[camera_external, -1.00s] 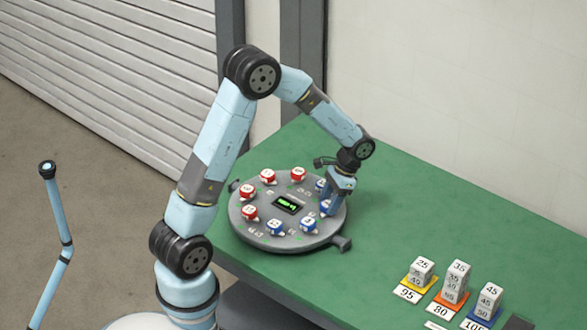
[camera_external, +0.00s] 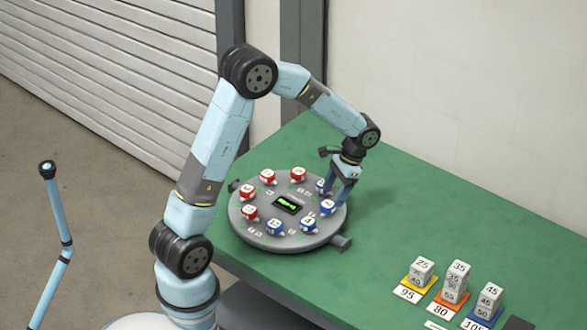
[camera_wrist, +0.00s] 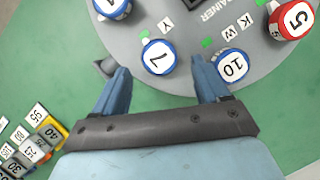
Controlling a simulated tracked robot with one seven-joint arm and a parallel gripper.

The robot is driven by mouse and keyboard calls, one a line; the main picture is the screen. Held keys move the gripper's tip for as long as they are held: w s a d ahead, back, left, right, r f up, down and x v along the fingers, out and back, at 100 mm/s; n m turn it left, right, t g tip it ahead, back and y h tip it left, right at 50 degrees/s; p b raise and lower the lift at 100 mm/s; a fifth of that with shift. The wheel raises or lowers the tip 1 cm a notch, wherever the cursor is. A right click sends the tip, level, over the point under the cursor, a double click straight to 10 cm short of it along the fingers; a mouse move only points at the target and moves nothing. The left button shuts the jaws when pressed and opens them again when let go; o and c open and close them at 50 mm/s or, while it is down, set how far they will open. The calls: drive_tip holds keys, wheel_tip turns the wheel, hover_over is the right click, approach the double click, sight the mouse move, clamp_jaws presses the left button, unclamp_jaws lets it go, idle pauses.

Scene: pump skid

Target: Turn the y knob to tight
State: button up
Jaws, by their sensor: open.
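The y knob (camera_wrist: 158,57) is a round blue knob with a white top marked 7. The Y label (camera_wrist: 166,25) is just beyond it on the grey round panel (camera_wrist: 125,40). In the external view the knob (camera_external: 327,207) appears at the panel's right edge. My gripper (camera_wrist: 161,70) is open and empty. Its two fingers are spread to either side of the knob in the wrist view, and in the external view the gripper (camera_external: 341,190) hangs above that edge. The finger on the right overlaps the edge of the knob marked 10 (camera_wrist: 233,66).
Other blue knobs and red knobs (camera_external: 297,174) ring the panel around a small display (camera_external: 287,204). A grey lug (camera_external: 341,243) sticks out at the front right. Stacked number blocks (camera_external: 456,280) stand on the right. The green table (camera_external: 400,215) between is clear.

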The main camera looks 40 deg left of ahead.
drive_tip(key=v, duration=1)
drive_tip(key=shift+a, duration=0.1)
drive_tip(key=s+a+r+n+t+h, duration=0.1)
drive_tip(key=s+a+r+n+t, duration=0.25)
drive_tip(key=s+a+r, duration=0.7)
drive_tip(key=s+a+r+n+t, duration=0.1)
drive_tip(key=s+a+t, duration=0.2)
drive_tip(key=s, duration=0.6)
drive_tip(key=s+a+r+n+t+h, duration=0.1)
drive_tip(key=s+a+t, duration=0.1)
drive_tip(key=s, duration=0.7)
drive_tip(key=shift+s+a+t, duration=0.15)
drive_tip(key=shift+a+t, duration=0.25)
drive_tip(key=shift+t, duration=0.05)
drive_tip(key=shift+r, duration=0.15)
idle(1.6)
